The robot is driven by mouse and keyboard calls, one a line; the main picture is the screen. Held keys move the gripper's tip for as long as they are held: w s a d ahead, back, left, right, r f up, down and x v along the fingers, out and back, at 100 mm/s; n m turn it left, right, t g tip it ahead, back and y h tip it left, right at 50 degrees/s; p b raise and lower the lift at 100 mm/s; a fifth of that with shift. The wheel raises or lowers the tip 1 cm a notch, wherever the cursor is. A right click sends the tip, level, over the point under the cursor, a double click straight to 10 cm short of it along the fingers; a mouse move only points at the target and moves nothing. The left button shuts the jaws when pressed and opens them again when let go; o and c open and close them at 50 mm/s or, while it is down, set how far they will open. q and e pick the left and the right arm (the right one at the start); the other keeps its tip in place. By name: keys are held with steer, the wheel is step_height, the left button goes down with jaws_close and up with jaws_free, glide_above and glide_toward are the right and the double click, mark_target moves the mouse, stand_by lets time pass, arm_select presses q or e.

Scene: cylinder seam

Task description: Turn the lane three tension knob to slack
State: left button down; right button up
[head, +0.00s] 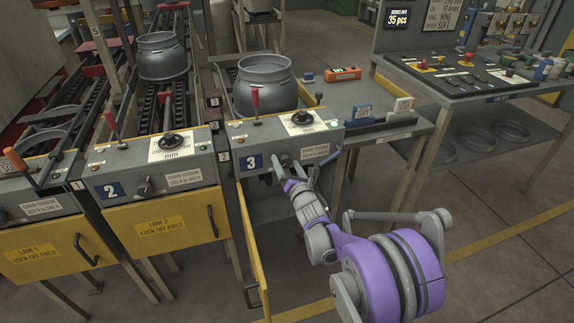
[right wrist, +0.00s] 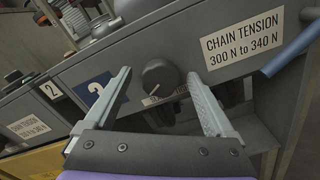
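The lane three tension knob (right wrist: 160,76) is a dark round knob on the grey front panel, between the blue 3 plate (right wrist: 97,88) and the chain tension label (right wrist: 243,37). My right gripper (right wrist: 164,80) is open, with one finger on each side of the knob and a gap to it on both sides. I cannot tell how far the fingertips are from the panel. In the head view my right gripper (head: 279,162) is at the lane three panel (head: 240,143) and hides most of the knob. My left gripper is not in view.
The lane three yellow door (head: 252,250) hangs open below the panel, left of my right arm. A pot (head: 265,90) stands above lane three. A blue handle (right wrist: 290,50) juts out right of the label. A control desk (head: 465,75) stands at the right.

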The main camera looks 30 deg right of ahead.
steer(key=shift+s, duration=0.1)
steer(key=v, duration=1)
steer(key=shift+s+p, duration=0.35)
steer(key=shift+p, duration=0.1)
